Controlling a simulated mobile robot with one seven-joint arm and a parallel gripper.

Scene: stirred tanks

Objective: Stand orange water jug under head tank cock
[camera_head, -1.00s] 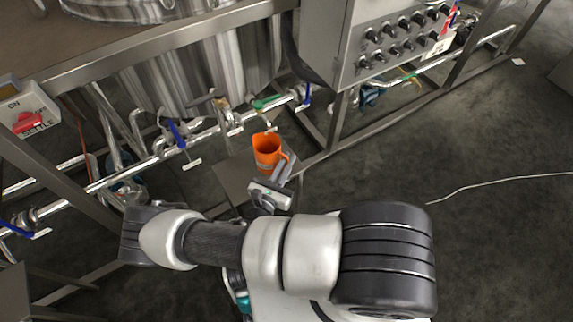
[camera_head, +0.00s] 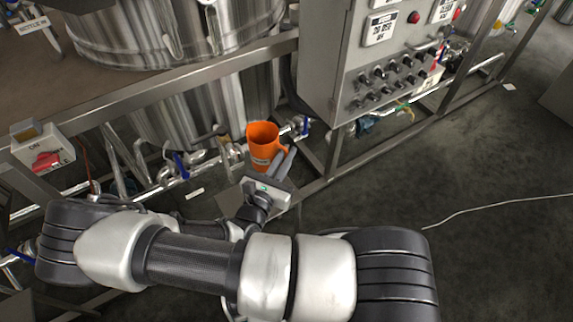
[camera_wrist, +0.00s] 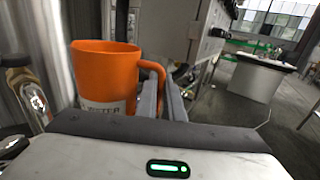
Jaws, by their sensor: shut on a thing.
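The orange water jug (camera_head: 262,142) is upright and held in the air in front of the steel tank, with its handle toward the right. My gripper (camera_head: 284,160) is shut on the jug's handle. In the wrist view the jug (camera_wrist: 106,78) stands left of my gripper's fingers (camera_wrist: 162,97), which close on the handle, and part of a label shows low on its front. A tap with a brass body (camera_head: 224,141) is on the pipework left of the jug. I cannot tell from the frames which cock is the head tank's.
A grey control box (camera_head: 336,75) with several black knobs stands close right of the jug. A steel frame rail (camera_head: 190,72) runs behind it. Pipes with blue-handled valves (camera_head: 181,165) lie to the left. Open floor (camera_head: 480,150) is at the right.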

